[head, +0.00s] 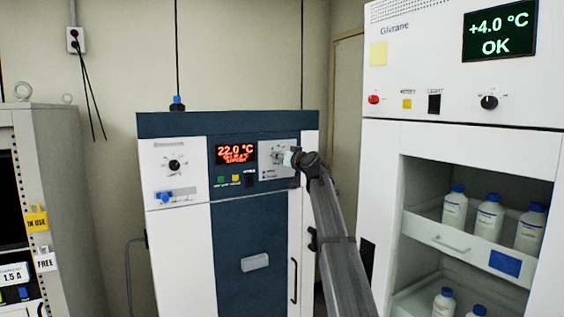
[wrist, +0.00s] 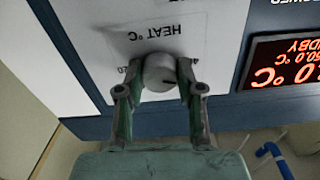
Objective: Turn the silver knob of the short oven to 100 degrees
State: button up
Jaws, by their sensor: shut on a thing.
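The short oven (head: 256,122) is a white and dark blue cabinet in the middle of the head view. Its red display (head: 236,152) reads 22.0 °C, with smaller lines too blurred to read. The silver knob (wrist: 160,72) sits on a white panel marked HEAT °C, upside down in the wrist view. A short dark line shows at the knob's lower right. My gripper (wrist: 158,80) is shut on the knob, one finger on each side. In the head view my gripper (head: 290,158) is at the panel right of the display and largely hides the knob. Most scale numbers are hidden.
Another black knob (head: 174,165) and a blue valve (head: 165,196) are on the oven's left panel. A tall white cabinet (head: 462,140) with bottles on shelves stands close on the right. A grey unit (head: 62,190) stands at the left.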

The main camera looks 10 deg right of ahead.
jog(key=shift+r+m+p, duration=0.1)
jog(key=shift+m+p, duration=1.7)
jog(key=shift+m, duration=9.9)
jog(key=o, duration=1.2)
jog(key=shift+w, duration=0.1)
jog(key=shift+c, duration=0.2)
